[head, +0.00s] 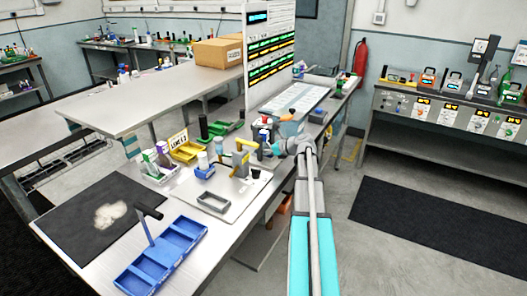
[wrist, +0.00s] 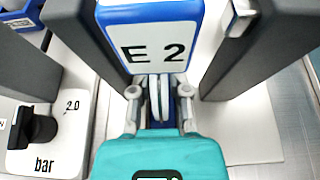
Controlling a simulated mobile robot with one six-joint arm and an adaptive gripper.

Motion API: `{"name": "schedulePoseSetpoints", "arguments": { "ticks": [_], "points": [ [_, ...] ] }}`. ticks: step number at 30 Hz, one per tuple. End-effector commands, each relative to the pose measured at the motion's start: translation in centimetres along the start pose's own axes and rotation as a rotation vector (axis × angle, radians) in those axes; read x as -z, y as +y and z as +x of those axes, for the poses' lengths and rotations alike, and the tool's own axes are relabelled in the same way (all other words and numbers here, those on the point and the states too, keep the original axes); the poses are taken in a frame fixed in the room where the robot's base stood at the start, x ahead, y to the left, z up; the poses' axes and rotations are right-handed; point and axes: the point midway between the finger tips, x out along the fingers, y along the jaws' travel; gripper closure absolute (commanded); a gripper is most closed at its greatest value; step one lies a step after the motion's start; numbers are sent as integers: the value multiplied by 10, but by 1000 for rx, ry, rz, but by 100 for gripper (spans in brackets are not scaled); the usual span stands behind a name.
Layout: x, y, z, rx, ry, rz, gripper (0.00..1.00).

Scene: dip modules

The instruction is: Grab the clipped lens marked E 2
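A blue and white part marked E 2 (wrist: 158,54) is in the upper middle of the wrist view. Its white label faces the camera, and thin pale discs (wrist: 159,97) show just below it. The two dark grey fingers of my gripper (wrist: 165,48) stand on either side of this part. A pale gap shows between the part and the right finger; the left finger is close to it, and contact there cannot be told. In the head view my gripper (head: 272,147) is over the right side of the workbench, and the marked part cannot be made out.
A white plate reading 2.0 bar (wrist: 45,135) with a black knob is left of the gripper. In the head view, a blue divided tray (head: 160,262), a black mat (head: 90,215), a yellow bin (head: 185,152) and a grey frame (head: 213,201) occupy the bench.

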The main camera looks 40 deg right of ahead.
Motion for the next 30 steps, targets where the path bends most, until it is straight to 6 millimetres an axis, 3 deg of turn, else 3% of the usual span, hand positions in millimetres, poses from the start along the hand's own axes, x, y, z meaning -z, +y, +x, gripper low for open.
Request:
{"name": "schedulePoseSetpoints", "arguments": {
  "ticks": [15,19,30],
  "points": [
    [0,0,-1,1,0,0,77],
    [0,-1,-1,1,0,0,99],
    [0,-1,-1,2,0,1,100]
  ]
}}
